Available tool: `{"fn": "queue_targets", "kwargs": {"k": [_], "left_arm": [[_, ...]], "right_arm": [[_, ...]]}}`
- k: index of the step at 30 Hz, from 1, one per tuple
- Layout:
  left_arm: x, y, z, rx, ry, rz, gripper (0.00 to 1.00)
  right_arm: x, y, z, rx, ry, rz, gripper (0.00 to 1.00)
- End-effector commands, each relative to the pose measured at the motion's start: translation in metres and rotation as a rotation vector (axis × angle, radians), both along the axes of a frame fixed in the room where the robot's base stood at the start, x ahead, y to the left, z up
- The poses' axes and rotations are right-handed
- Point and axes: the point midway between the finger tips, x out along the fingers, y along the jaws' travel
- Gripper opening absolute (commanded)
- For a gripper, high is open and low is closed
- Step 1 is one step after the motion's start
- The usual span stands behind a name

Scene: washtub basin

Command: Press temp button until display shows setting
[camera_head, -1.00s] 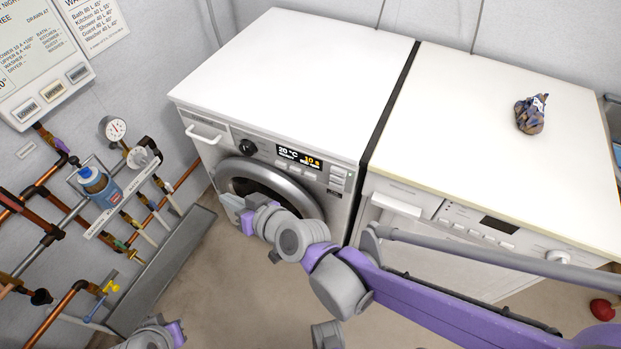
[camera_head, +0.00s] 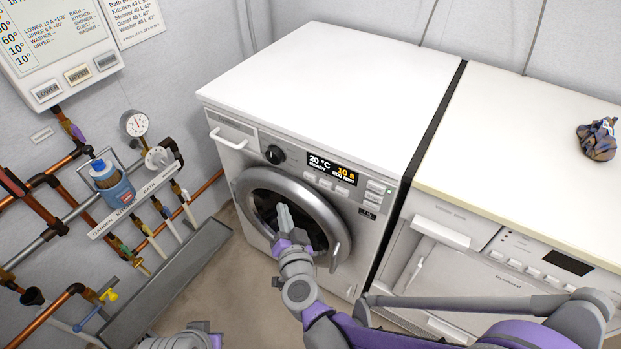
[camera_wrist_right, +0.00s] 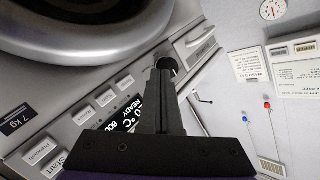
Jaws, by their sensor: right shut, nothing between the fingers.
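The washing machine (camera_head: 330,75) has a lit display (camera_head: 332,168) reading 20 °C, READY and 10 s, with a small rpm figure. A row of small buttons (camera_head: 326,184) sits below the display; I cannot read which is the temp button in the head view. In the right wrist view, the display (camera_wrist_right: 128,115) is partly hidden by my gripper, and pale buttons (camera_wrist_right: 105,97) line its side. My right gripper (camera_head: 284,208) is shut and empty, in front of the round door and below the panel. Only a grey and purple part of my left arm shows at the bottom edge; its fingers are hidden.
A dark knob (camera_head: 274,154) is left of the display. The door handle (camera_head: 336,256) sticks out at the door's right. A second white machine (camera_head: 505,140) stands to the right, with a crumpled bundle (camera_head: 598,140) on top. Pipes and valves line the left wall.

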Motion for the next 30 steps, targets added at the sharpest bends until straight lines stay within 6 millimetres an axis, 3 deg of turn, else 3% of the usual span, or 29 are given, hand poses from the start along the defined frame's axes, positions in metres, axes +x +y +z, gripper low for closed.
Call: {"fn": "queue_targets", "kwargs": {"k": [5, 21, 30], "left_arm": [[0.0, 0.0, 0.001, 0.0, 0.0, 0.0, 0.0], [-0.002, 0.0, 0.011, 0.0, -0.003, 0.0, 0.0], [-0.002, 0.0, 0.012, 0.0, -0.004, 0.0, 0.0]], "right_arm": [[0.009, -0.007, 0.0, 0.0, -0.001, -0.004, 0.0], [0.064, -0.047, 0.001, -0.001, -0.002, -0.001, 0.0], [0.071, -0.052, 0.0, 0.0, 0.0, 0.0, 0.0]]}}
